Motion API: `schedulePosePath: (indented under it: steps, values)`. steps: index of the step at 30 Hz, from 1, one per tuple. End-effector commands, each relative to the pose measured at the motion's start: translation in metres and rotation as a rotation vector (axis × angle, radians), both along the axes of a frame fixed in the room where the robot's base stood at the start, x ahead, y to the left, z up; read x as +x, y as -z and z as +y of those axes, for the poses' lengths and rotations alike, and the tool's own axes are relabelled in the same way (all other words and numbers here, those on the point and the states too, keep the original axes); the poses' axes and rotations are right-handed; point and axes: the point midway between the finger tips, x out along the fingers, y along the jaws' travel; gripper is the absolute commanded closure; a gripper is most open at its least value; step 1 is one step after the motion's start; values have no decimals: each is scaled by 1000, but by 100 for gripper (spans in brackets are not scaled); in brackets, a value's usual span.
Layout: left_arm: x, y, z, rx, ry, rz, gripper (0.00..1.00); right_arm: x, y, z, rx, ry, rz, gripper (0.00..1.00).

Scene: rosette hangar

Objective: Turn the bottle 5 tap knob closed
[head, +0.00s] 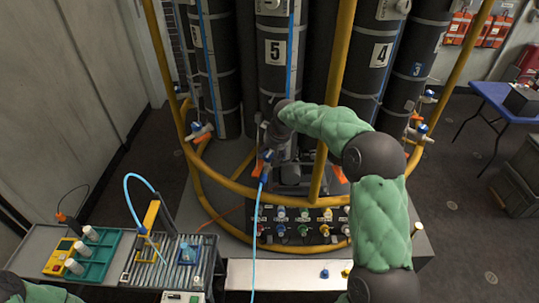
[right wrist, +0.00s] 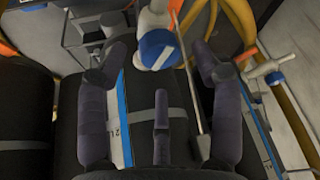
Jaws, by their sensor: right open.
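Bottle 5 (head: 273,85) is a dark upright cylinder with a "5" label and a blue stripe, in the middle of the head view. My right gripper (head: 277,143) reaches in front of its lower part and hides some of it. In the right wrist view, the blue tap knob (right wrist: 158,49) with a white rim sits on a white tap body. It lies between the open fingertips of my right gripper (right wrist: 160,57), with a visible gap on each side. Whether the knob is turned open or closed I cannot tell. My left gripper is out of view.
A yellow tubular frame (head: 340,85) rings the bottles, close to my right arm. A second tap with a blue knob (right wrist: 275,78) is right of the fingers. A light-blue hose (head: 257,215) hangs in front of the valve panel (head: 300,226). A bench with a green rack (head: 97,250) stands left.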

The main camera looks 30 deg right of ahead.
Motion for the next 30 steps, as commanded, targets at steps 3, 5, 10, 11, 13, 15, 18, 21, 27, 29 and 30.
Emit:
schedulePosePath:
  steps: [3,5,10,11,13,15,18,21,27,29,30]
  values:
    - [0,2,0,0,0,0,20,6,14,0,0,1,1,34]
    - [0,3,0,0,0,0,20,7,19,0,0,1,1,34]
    - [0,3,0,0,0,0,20,10,24,-1,0,1,0,34]
    - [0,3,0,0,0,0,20,10,24,-1,0,1,0,34]
    - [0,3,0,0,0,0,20,10,24,-1,0,1,0,34]
    - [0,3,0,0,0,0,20,10,24,-1,0,1,0,34]
    - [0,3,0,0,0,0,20,10,24,0,0,1,0,43]
    - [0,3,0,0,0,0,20,10,24,0,0,1,0,71]
    - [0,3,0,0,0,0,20,10,24,0,1,1,-1,87]
    - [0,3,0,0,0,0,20,10,24,0,2,1,-1,87]
    - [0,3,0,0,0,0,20,10,24,0,2,1,-2,87]
